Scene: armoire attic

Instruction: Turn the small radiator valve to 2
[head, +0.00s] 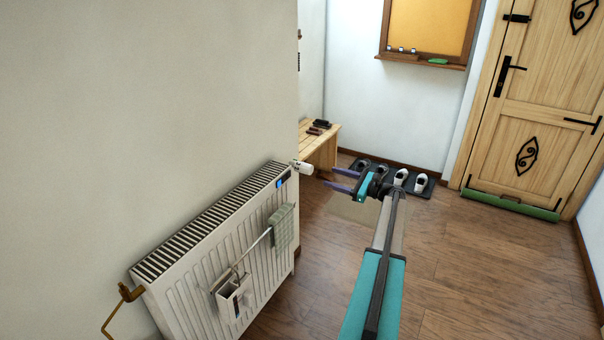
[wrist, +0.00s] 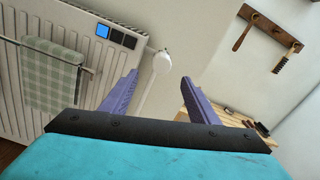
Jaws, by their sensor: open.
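The radiator valve (head: 302,167) is a small white knob at the upper right end of the white radiator (head: 205,245). In the wrist view the valve knob (wrist: 162,61) shows beyond and between the two purple fingers, with a white pipe below it. Its numbers are too small to read. My gripper (head: 338,179) is open and empty, its fingers pointing at the valve from the right with a small gap. In the wrist view my gripper (wrist: 166,78) spans either side of the knob, apart from it.
A checked cloth (head: 281,228) and a white holder (head: 233,297) hang on the radiator front. A wooden bench (head: 325,145) stands behind the valve. A shoe mat (head: 422,190) with shoes lies beyond my gripper.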

